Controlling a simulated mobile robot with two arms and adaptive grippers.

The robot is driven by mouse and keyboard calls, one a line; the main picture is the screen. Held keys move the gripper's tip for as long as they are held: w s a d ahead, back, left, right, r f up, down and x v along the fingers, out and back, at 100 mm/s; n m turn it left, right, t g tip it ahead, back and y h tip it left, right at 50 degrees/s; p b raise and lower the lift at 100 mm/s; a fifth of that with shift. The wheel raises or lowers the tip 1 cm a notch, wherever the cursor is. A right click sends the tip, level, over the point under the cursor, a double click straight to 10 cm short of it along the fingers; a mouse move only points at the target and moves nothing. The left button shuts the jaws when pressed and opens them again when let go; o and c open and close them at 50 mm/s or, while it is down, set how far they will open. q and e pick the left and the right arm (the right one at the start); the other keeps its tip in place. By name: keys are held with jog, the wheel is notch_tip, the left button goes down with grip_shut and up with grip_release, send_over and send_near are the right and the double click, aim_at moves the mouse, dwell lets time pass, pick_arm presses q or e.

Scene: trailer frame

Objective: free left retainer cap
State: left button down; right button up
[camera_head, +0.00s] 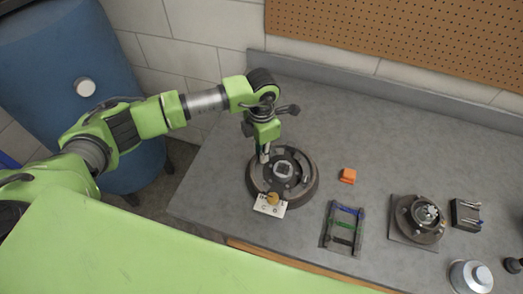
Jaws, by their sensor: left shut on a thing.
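A round dark drum-like assembly (304,193) with a light square hub in its middle lies on the grey bench. My left gripper (264,157) points down at its upper left rim. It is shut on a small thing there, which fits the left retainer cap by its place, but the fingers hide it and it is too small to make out. I cannot tell whether it is clear of the assembly. My right gripper is out of view.
A white card (268,210) with a tan knob lies at the assembly's front edge. To the right are an orange block (348,176), a dark rack (342,228), a second round assembly (419,219), a black holder (466,214) and a silver canister (471,277). The bench's back is clear.

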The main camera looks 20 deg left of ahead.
pick_arm(q)
jog(key=shift+f+n+b, duration=0.1)
jog(key=shift+n+b, duration=0.55)
jog(key=shift+n, duration=0.15)
jog(key=n+b, duration=0.1)
jog(key=n, duration=0.1)
jog(key=shift+n+b, duration=0.3)
jog(key=shift+b, duration=0.05)
jog(key=n+b, duration=0.3)
jog(key=n, duration=0.3)
jog(key=n+b, duration=0.1)
jog(key=n, duration=0.3)
jog(key=shift+b, duration=0.4)
jog(key=shift+n+b, duration=0.5)
jog(key=shift+n, duration=1.3)
jog(key=shift+r, duration=0.2)
jog(key=shift+w, duration=0.1)
jog(key=c, duration=1.9)
grip_release()
